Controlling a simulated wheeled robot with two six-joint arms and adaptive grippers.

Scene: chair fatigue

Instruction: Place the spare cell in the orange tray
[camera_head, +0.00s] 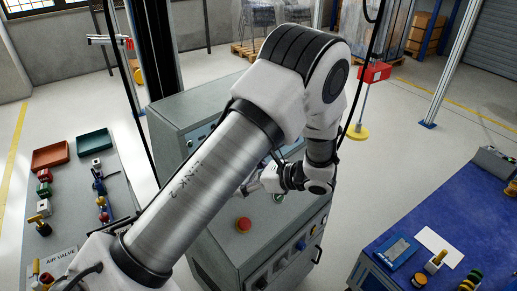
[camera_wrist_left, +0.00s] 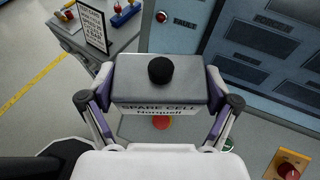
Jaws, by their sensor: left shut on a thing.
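The spare cell (camera_wrist_left: 135,88) is a grey block with a black knob on top and its name on the front face. My left gripper (camera_wrist_left: 160,90) is shut on it, one finger pad against each side. In the head view, my left arm reaches over a grey machine cabinet, and its forearm hides most of the gripper and the cell. The orange tray (camera_head: 50,155) lies on the grey bench at the left, well apart from the gripper. My right gripper is not in view.
A green tray (camera_head: 94,143) sits beside the orange one. The grey bench (camera_head: 72,210) also holds several valves and small parts. The cabinet (camera_head: 225,262) has a red button (camera_head: 243,224). A blue-topped table (camera_head: 425,215) stands at the right. Bare floor separates it from the cabinet.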

